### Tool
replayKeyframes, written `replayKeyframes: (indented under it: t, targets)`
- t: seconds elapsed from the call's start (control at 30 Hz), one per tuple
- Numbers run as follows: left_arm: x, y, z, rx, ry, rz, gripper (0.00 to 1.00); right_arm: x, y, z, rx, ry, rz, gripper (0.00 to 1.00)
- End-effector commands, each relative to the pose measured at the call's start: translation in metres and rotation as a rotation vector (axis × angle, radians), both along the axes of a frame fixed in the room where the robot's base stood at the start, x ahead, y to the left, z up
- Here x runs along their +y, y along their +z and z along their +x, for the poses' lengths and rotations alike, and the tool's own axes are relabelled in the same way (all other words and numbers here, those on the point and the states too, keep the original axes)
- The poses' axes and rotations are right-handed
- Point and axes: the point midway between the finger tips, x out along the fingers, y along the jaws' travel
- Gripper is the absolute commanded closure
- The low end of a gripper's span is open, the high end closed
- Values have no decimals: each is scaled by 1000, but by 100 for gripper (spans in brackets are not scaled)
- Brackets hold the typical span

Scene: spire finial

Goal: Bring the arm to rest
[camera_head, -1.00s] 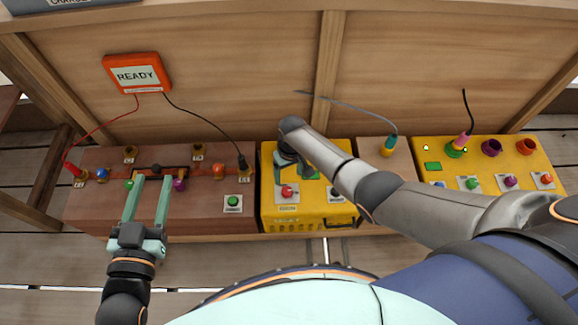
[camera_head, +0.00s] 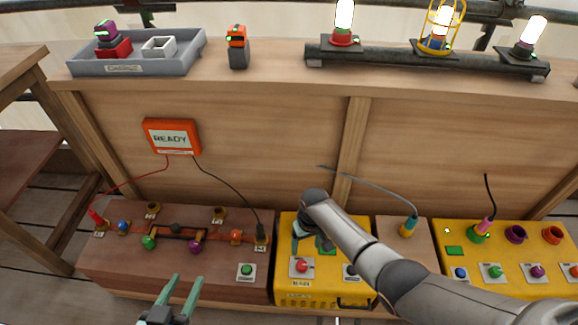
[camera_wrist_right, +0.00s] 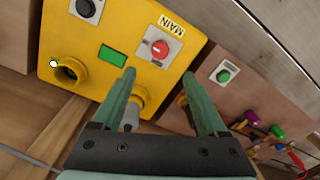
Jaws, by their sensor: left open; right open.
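My left gripper (camera_head: 177,296) is at the bottom of the head view, in front of the brown box (camera_head: 130,270). Its two green fingers are apart with nothing between them. My right arm reaches in from the lower right, and its gripper (camera_head: 306,240) is over the yellow box (camera_head: 352,228), partly hidden by its own wrist. In the right wrist view the right gripper (camera_wrist_right: 160,98) has its fingers spread. A grey plug-like piece (camera_wrist_right: 131,116) in a yellow socket shows near the left finger; I cannot tell whether they touch.
An orange READY box (camera_head: 172,137) hangs on the wooden panel with red and black leads. A second yellow box (camera_head: 500,236) with buttons stands at right. The shelf above holds a grey tray (camera_head: 190,58), a small orange-topped device (camera_head: 237,48) and a lamp bar (camera_head: 420,61).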

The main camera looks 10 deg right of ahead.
Motion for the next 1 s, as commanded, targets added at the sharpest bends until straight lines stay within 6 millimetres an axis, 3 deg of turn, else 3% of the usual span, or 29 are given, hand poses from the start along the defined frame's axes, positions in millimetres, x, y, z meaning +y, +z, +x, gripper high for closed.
replayKeyframes:
  t: [0.27,0.43,0.57,0.77,1.0]
  targets:
    - [0,1,0,-3,0,0,50,3,-8,-5,-45,8,16,24]
    - [0,1,0,-3,0,0,50,10,-18,-21,-217,28,70,24]
    - [0,1,0,-3,0,0,50,13,-10,-37,-388,39,110,24]
    - [0,1,0,-3,0,0,50,10,33,-67,-653,57,153,24]
    - [0,1,0,-3,0,0,50,3,106,-101,-912,78,180,24]
